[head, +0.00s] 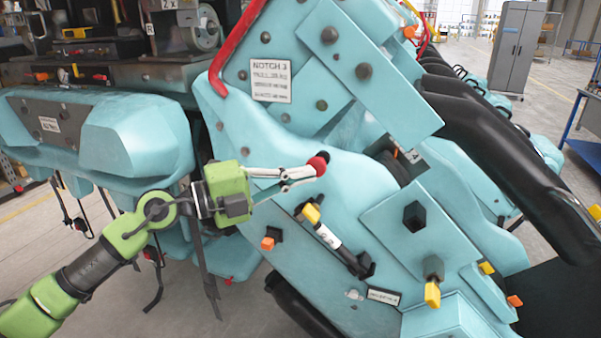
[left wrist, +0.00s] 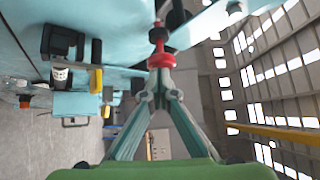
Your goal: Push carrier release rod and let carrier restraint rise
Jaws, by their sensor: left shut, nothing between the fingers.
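My left gripper (head: 315,171) reaches in from the left with its fingers closed. Its tips are at a red knob (head: 320,163) on the teal carrier side (head: 345,190). My right gripper is not in view.
A red curved bar (head: 232,50) rises above my left gripper. A plate marked "NOTCH 3" (head: 271,82) sits nearby. Yellow-tipped levers (head: 432,293) and orange knobs project from the carrier's lower side. Another teal unit (head: 135,135) stands at the left. Open floor shows below.

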